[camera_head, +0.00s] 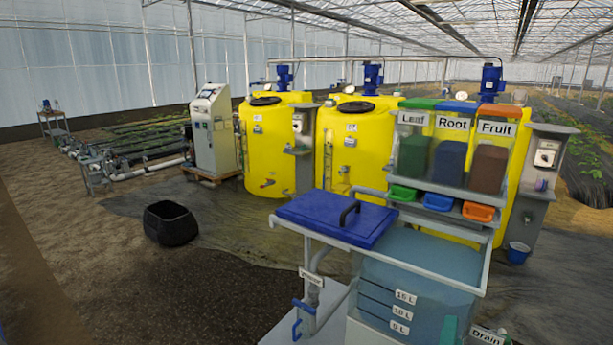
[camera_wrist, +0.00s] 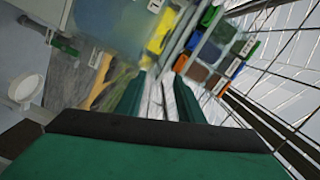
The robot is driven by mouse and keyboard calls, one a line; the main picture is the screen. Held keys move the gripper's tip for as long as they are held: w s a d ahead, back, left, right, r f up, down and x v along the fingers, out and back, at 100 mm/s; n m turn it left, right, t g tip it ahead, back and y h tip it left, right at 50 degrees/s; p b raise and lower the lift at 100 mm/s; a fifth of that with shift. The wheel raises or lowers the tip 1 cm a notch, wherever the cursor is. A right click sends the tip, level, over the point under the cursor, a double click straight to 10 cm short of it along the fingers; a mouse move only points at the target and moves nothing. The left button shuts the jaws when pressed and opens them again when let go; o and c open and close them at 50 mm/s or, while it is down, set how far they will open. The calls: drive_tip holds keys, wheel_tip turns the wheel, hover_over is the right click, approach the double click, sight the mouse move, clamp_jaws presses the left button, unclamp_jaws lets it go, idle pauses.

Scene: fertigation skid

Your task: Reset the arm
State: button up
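My gripper (camera_wrist: 160,80) shows in the wrist view as two dark green fingers with a gap between them. It is open, and nothing shows between the fingers. The wrist view is tilted; past the fingertips are the labelled hoppers (camera_wrist: 220,45) and a yellow tank (camera_wrist: 162,30). I cannot make out my arm clearly in the head view. A small green shape (camera_head: 450,330) shows at the bottom by the clear mixing tank; I cannot tell what it is.
The mixing tank (camera_head: 420,285) has a blue lid (camera_head: 338,215) beside its opening. Leaf, Root and Fruit hoppers (camera_head: 453,160) stand above coloured trays (camera_head: 438,202). Yellow tanks (camera_head: 270,145) stand behind. A black tub (camera_head: 170,223) sits on the ground at left, with open floor around it.

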drive_tip(key=s+a+f+n+y, duration=0.3)
drive_tip(key=s+a+f+n, duration=0.3)
drive_tip(key=f, duration=0.4)
drive_tip(key=s+a+f+n+y, duration=0.25)
drive_tip(key=a+f+n, duration=0.25)
drive_tip(key=a+f, duration=0.45)
drive_tip(key=s+a+f+n+y, duration=0.1)
drive_tip(key=s+a+f+n, duration=0.1)
drive_tip(key=s, duration=0.5)
drive_tip(key=s+a+f+n+y, duration=0.1)
drive_tip(key=s+a+f+n, duration=0.2)
drive_tip(key=s, duration=0.5)
drive_tip(key=s+a+f+n+y, duration=0.1)
drive_tip(key=s+a+f+n, duration=0.1)
drive_tip(key=s+a+n, duration=0.2)
drive_tip(key=s+a, duration=0.2)
drive_tip(key=s, duration=0.2)
drive_tip(key=shift+a+f+y, duration=0.2)
drive_tip(key=shift+y, duration=0.15)
